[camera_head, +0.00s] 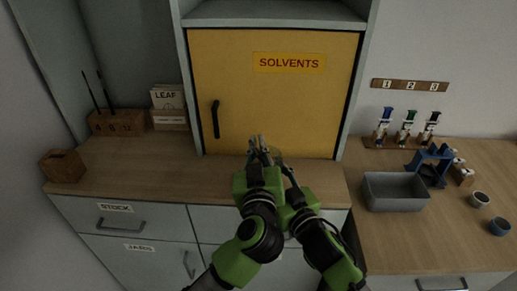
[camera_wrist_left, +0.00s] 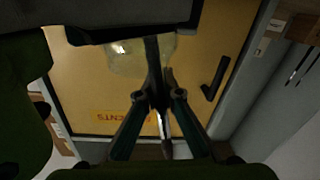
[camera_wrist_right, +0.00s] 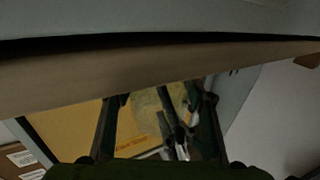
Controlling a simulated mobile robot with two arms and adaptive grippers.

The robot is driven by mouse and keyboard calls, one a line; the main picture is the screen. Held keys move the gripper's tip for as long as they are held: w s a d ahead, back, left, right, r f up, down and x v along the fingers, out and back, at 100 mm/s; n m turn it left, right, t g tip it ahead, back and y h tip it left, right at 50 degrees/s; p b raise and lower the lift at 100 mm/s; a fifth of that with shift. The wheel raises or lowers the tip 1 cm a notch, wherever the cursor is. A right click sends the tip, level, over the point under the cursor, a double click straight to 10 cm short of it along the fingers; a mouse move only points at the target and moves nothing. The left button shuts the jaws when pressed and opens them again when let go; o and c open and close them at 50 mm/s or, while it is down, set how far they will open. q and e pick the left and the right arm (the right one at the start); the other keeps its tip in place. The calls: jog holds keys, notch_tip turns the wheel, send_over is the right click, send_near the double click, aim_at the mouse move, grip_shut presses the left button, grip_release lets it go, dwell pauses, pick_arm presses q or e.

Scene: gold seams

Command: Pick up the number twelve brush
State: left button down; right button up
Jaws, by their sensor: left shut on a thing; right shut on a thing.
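The brush (camera_wrist_left: 162,124) is in my left gripper (camera_head: 256,148), in front of the yellow solvents door. In the left wrist view its dark handle and silver ferrule pass between the fingers. The brush's own number cannot be read. My right gripper (camera_head: 282,167) is close beside the left one and shut on a clear glass jar (camera_wrist_right: 148,104), which also shows in the left wrist view (camera_wrist_left: 128,58). The fingers partly hide the jar. The wooden brush block (camera_head: 118,124), marked 4, 8 and 12, stands at the left with two thin brushes upright; no brush shows at 12.
The yellow solvents door (camera_head: 275,105) is shut. A small wooden box (camera_head: 62,166) and leaf booklets (camera_head: 168,98) are on the left counter. The middle left counter is clear.

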jog(key=shift+w+d, duration=0.1)
jog(key=shift+d, duration=0.05)
jog(key=o, duration=1.4)
pick_arm(q)
notch_tip(320, 180, up, 18)
jog(key=shift+a, duration=0.1)
